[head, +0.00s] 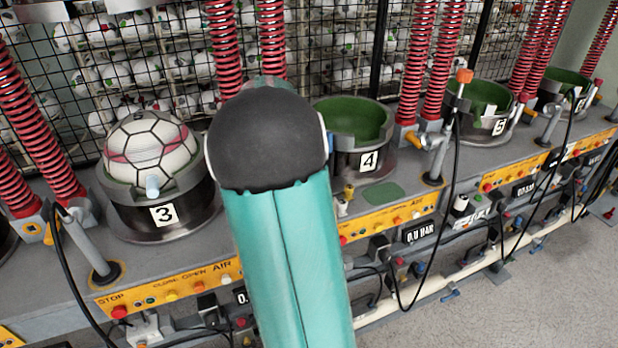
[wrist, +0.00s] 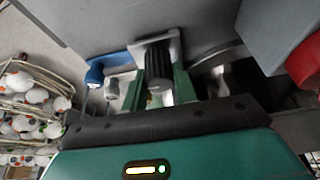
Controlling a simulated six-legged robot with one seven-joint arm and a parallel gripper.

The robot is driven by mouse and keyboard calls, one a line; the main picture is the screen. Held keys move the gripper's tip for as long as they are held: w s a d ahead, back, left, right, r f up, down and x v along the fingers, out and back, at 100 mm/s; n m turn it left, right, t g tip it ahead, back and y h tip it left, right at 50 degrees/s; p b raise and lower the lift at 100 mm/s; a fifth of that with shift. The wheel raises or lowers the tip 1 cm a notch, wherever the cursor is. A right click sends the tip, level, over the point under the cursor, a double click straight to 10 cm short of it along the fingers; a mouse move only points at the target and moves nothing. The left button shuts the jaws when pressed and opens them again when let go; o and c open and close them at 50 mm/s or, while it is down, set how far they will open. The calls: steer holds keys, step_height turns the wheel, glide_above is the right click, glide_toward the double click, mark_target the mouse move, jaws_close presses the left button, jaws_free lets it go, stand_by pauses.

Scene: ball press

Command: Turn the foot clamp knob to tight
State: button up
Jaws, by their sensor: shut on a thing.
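The foot clamp knob (wrist: 157,76) shows in the wrist view as a dark ribbed knob in front of a pale metal bracket (wrist: 158,45). My gripper (wrist: 158,88) has its two green fingers on either side of the knob and is shut on it. The lower part of the knob is hidden behind the dark edge of my wrist. In the head view my teal arm fills the middle, and neither the gripper nor the knob can be seen. How tight the knob is cannot be told.
In the wrist view, a red round part (wrist: 304,62) is at right and a blue fitting (wrist: 112,62) at left. In the head view, a ball (head: 150,148) sits in press 3 (head: 120,210); press 4 (head: 365,150) stands open. Red springs (head: 420,60) and a black cable (head: 408,290) are close by.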

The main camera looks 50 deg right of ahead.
steer(key=o, duration=1)
steer(key=shift+c, duration=0.2)
steer(key=v, duration=1.4)
